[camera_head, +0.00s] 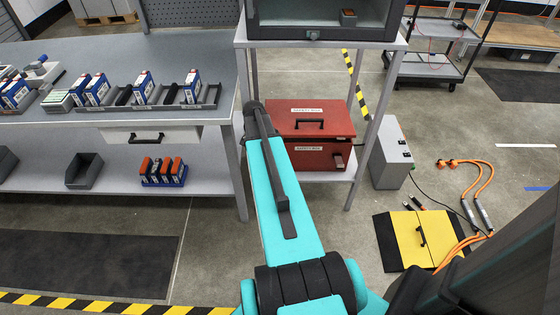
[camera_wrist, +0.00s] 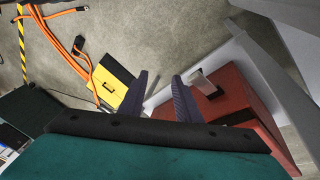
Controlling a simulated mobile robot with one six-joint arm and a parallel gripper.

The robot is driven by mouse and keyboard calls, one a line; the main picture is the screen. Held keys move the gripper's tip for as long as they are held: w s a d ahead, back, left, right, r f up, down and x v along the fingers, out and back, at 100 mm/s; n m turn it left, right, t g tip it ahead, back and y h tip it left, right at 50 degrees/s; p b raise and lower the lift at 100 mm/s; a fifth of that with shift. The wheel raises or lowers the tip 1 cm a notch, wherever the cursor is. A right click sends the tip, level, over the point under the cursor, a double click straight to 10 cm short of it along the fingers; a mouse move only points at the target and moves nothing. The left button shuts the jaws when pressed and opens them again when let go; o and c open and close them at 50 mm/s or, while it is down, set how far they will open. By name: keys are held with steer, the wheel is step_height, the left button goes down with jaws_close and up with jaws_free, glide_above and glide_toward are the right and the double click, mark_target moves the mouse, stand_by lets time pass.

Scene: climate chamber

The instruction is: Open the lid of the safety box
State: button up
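A black handle (camera_head: 309,123) is on top of the lid, and a small light latch (camera_head: 338,162) is on the front. In the wrist view the box (camera_wrist: 238,95) lies to the right, with the latch (camera_wrist: 205,84) near the right finger. My gripper (camera_wrist: 160,77) is open and empty, its two dark fingers apart beside the box. In the head view my arm hides the box's left edge, and I cannot make out the fingers.
The table's legs (camera_head: 366,125) and upper top enclose the box closely. A grey cabinet (camera_head: 390,152) stands right of it. A workbench (camera_head: 190,110) with blue-white boxes is at left.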

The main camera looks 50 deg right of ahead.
steer(key=shift+f, duration=0.15)
jaws_close()
step_height(320, 180, up, 4)
steer(key=m+t+h+p, duration=0.2)
steer(key=m+t+h, duration=0.2)
steer(key=m+t, duration=1.1)
glide_above(291, 135)
steer(key=s+a, duration=0.3)
steer(key=a, duration=0.2)
steer(key=m+g, duration=0.2)
steer(key=s+d+r+m+g+h, duration=0.1)
steer(key=s+d+r+m+h, duration=0.1)
steer(key=s+d+m+h, duration=0.2)
steer(key=s+d+m, duration=0.3)
steer(key=s+m, duration=0.1)
steer(key=s, duration=0.2)
steer(key=shift+g+p, duration=0.3)
steer(key=shift+p, duration=0.05)
